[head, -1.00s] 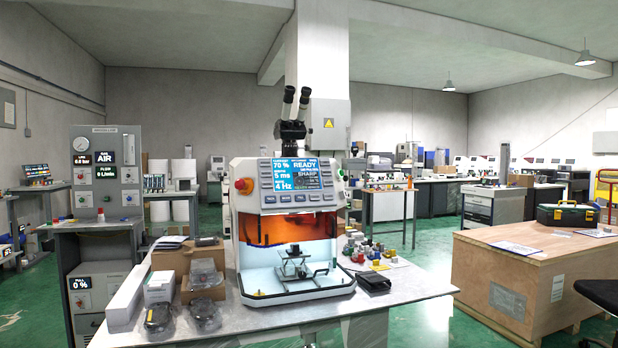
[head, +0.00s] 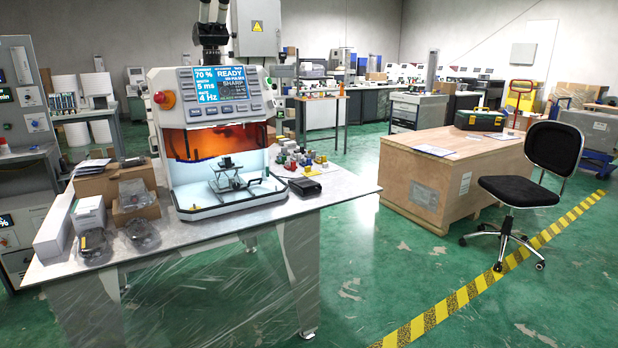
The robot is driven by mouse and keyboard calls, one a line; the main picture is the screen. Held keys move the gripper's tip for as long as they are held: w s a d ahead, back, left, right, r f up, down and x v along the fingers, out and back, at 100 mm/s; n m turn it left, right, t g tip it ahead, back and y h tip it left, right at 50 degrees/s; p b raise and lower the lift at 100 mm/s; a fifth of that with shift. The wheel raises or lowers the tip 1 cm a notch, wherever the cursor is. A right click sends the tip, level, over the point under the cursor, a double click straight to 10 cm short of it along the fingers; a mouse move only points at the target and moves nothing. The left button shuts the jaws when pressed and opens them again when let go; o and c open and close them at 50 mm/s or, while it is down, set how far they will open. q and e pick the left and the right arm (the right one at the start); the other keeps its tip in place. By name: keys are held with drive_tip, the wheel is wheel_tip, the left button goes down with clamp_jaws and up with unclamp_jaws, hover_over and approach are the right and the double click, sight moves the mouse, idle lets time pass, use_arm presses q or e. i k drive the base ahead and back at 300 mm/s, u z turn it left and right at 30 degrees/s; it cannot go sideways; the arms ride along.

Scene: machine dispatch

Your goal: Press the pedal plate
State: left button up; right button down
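No pedal plate can be made out in the head view. The machine (head: 222,140) with a lit blue screen, an orange window and a microscope on top stands on a grey workbench (head: 330,193). The floor under the bench is partly covered by what looks like clear plastic wrap (head: 200,290), and nothing like a pedal is distinct there. Neither of my grippers shows in the view.
A wooden crate (head: 450,180) and a black office chair (head: 522,185) stand to the right. Yellow-black tape (head: 440,310) crosses the green floor.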

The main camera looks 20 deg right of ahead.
sight(306, 183)
drive_tip(key=z, duration=0.65)
drive_tip(key=i, duration=1.2)
drive_tip(key=u, duration=0.5)
drive_tip(key=i, duration=0.45)
drive_tip(key=u, duration=0.5)
